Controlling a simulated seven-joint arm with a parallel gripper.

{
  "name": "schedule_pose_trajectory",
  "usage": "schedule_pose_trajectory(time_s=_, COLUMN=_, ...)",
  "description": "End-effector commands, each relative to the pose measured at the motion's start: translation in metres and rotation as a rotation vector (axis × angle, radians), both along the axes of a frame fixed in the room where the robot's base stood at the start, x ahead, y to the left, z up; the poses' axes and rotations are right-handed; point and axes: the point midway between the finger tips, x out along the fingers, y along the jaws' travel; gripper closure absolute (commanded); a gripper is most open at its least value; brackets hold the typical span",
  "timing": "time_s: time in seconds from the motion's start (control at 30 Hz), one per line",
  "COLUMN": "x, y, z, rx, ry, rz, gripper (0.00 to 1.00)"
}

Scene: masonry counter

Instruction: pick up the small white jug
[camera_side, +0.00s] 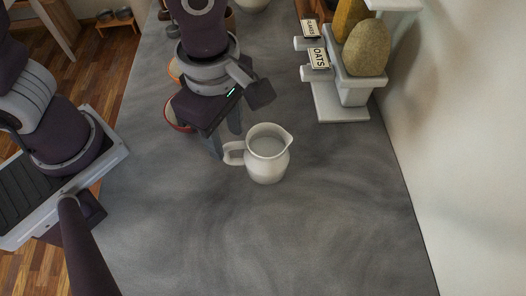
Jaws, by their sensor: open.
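The small white jug (268,164) stands upright near the middle of the grey counter. Its handle points left and its spout points to the upper right. My gripper (225,143) is open, with its fingers pointing down just left of and slightly behind the jug, close to the handle. Nothing shows between the fingers. I cannot tell whether a finger touches the handle.
A white scale-like stand (344,112) with small labels, one reading OATS, and yellowish rounded objects (366,48) stands at the back right by the wall. A reddish-rimmed round item (172,121) is partly hidden behind my gripper. The counter in front (270,245) is clear.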

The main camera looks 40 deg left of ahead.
Motion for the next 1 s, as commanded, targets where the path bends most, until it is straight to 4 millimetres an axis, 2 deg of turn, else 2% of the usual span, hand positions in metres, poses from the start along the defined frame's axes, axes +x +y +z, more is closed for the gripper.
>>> schedule_pose_trajectory(time_s=0.2, x=-0.007, y=0.001, z=-0.040, rx=0.003, ry=0.004, rz=0.001, gripper=0.59)
schedule_pose_trajectory(time_s=0.3, x=-0.007, y=0.000, z=-0.047, rx=0.001, ry=0.001, rz=-0.001, gripper=0.59)
schedule_pose_trajectory(time_s=0.47, x=-0.006, y=0.000, z=-0.047, rx=-0.001, ry=0.000, rz=-0.002, gripper=0.59)
schedule_pose_trajectory(time_s=0.5, x=-0.006, y=0.000, z=-0.047, rx=-0.001, ry=0.000, rz=-0.002, gripper=0.61)
schedule_pose_trajectory(time_s=0.7, x=-0.006, y=0.000, z=-0.047, rx=-0.001, ry=0.000, rz=-0.003, gripper=1.00)
schedule_pose_trajectory(time_s=1.0, x=-0.006, y=0.000, z=-0.047, rx=-0.001, ry=0.000, rz=-0.003, gripper=1.00)
